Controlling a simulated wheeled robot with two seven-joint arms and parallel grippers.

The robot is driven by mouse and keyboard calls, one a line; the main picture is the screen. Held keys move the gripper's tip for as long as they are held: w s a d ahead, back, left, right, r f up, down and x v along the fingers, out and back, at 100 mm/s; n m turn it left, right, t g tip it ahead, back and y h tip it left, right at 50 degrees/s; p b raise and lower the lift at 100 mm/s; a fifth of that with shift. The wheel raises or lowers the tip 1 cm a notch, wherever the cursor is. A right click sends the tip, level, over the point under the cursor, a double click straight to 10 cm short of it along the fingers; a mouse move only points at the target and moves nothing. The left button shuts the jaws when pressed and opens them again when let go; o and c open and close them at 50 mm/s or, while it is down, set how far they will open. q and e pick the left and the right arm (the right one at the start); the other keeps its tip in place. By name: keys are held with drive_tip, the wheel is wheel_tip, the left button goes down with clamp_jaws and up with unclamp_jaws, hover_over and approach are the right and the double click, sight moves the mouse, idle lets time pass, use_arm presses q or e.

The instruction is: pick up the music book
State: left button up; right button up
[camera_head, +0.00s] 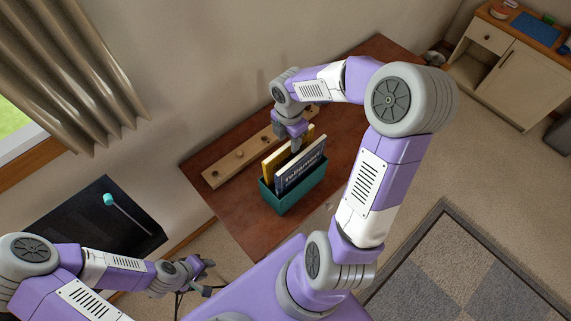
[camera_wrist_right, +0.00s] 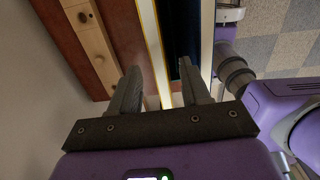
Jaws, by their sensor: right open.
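Two books stand upright in a teal holder (camera_head: 290,200) on the brown table: one with a yellow cover edge (camera_head: 270,164) behind, and a dark blue one with pale lettering (camera_head: 302,176) in front. My right gripper (camera_head: 296,146) is open just above the books. In the right wrist view its fingers (camera_wrist_right: 160,85) point down toward the yellow-edged book (camera_wrist_right: 152,35), with the dark book (camera_wrist_right: 184,30) beside it under the right finger. I cannot tell whether the fingers touch either book. My left gripper (camera_head: 211,277) is open and empty at the lower left, away from the holder.
A wooden rail with pegs (camera_head: 240,154) lies along the wall side of the table (camera_head: 234,220). A black surface with a teal-headed stick (camera_head: 109,200) is at left. A cabinet (camera_head: 508,75) stands far right, and a checkered rug (camera_head: 450,270) lies on the floor.

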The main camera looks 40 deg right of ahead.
sight(289, 152)
drive_tip(key=shift+s+f, duration=0.3)
drive_tip(key=shift+f, duration=0.1)
drive_tip(key=f, duration=0.2)
drive_tip(key=f+b, duration=0.1)
drive_tip(key=f, duration=0.3)
drive_tip(key=shift+w+f+b, duration=0.3)
drive_tip(key=shift+b, duration=0.05)
clamp_jaws()
